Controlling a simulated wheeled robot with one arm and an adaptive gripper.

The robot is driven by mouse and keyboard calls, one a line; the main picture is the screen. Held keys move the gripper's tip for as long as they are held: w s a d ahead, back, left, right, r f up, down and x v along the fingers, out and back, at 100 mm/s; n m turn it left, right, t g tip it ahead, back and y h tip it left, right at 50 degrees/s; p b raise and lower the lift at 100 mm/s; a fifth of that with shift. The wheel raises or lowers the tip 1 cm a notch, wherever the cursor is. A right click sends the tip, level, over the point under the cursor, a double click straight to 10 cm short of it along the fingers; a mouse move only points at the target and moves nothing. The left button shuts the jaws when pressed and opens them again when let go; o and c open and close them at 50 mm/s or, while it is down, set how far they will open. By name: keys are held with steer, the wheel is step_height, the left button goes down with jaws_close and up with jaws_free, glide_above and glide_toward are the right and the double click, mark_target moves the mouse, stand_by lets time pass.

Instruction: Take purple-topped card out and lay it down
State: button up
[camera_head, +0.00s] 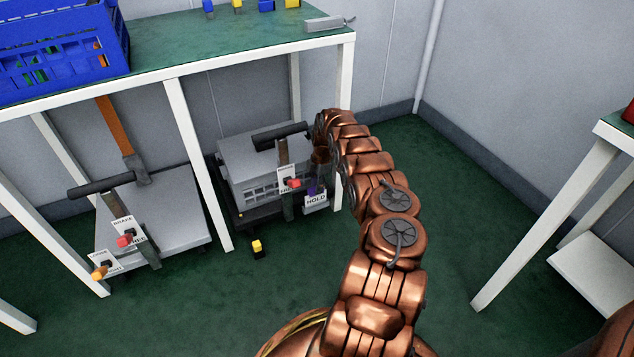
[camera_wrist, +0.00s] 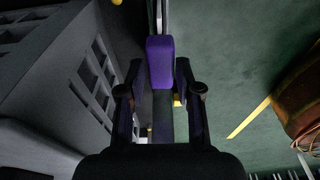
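The purple-topped card (camera_head: 316,201) is white and reads HOLD. It hangs upright at the front right of the right-hand trolley (camera_head: 240,220) under the bench. Its purple top also shows in the wrist view (camera_wrist: 160,62). My gripper (camera_wrist: 160,74) points at the purple top with one finger on each side. A narrow gap shows beside each fingertip, so it looks open around the top. In the head view my arm comes down just right of the trolley and partly covers the gripper.
A grey crate (camera_head: 263,170) rests on the trolley. A white bench leg (camera_head: 343,85) stands near my arm. Another trolley (camera_head: 165,205) with cards stands left.

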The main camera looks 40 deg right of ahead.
mark_target(315, 195)
steer(key=f, duration=0.2)
steer(key=f+b, duration=0.2)
steer(key=f, duration=0.1)
steer(key=shift+a+f, duration=0.3)
steer(key=shift+a, duration=0.1)
steer(key=shift+c, duration=0.4)
jaws_close()
